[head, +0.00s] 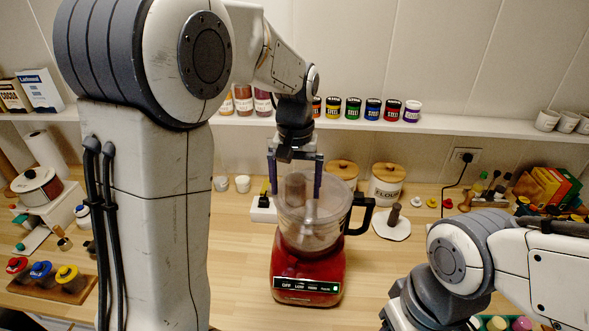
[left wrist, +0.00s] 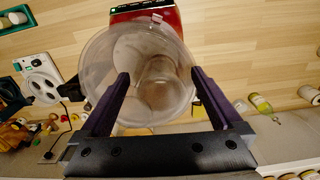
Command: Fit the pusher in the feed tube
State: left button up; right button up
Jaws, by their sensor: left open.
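The food processor has a red base (head: 306,272) with a row of labelled buttons and a clear bowl (head: 335,222) with a black handle on its right. A translucent, tube-like shape (head: 296,188) rises at the bowl's top. I cannot tell whether it is the feed tube, the pusher or both. My left gripper (head: 295,182) points down over the bowl, its dark purple fingers spread on either side of this shape. In the left wrist view, the open fingers (left wrist: 160,75) stand apart over the clear bowl (left wrist: 100,65), with a pale cylindrical shape between them. My right gripper is out of view.
A shelf (head: 440,123) with small jars runs behind. The counter right of the base is clear.

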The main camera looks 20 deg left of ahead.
pick_arm(q)
notch_tip(320, 180, up, 9)
jog(key=b, duration=0.1)
dwell(0.6)
